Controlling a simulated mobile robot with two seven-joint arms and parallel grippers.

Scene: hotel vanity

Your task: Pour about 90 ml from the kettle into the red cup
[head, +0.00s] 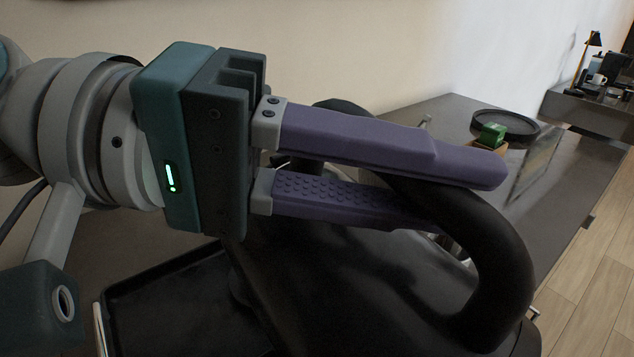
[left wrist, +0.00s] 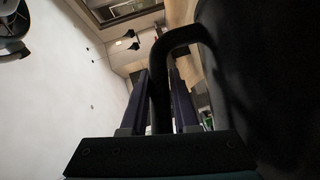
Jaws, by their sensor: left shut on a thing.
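The black kettle (head: 340,285) fills the lower middle of the head view, very close to the camera, and looks tilted. Its thick curved handle (head: 505,255) passes between the purple fingers of my left gripper (head: 465,195), which is shut on it. In the left wrist view the handle (left wrist: 160,85) runs between the two fingers, and the dark kettle body (left wrist: 250,70) is at the right. The red cup does not show in either view. The kettle's spout and any water cannot be made out. My right gripper is not in view.
A dark counter (head: 440,110) runs back to the right, with a round black tray (head: 515,122) and a small green box (head: 492,134) on it. A black rectangular tray (head: 180,310) lies at the lower left. A far table (head: 590,115) holds a lamp (head: 592,42).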

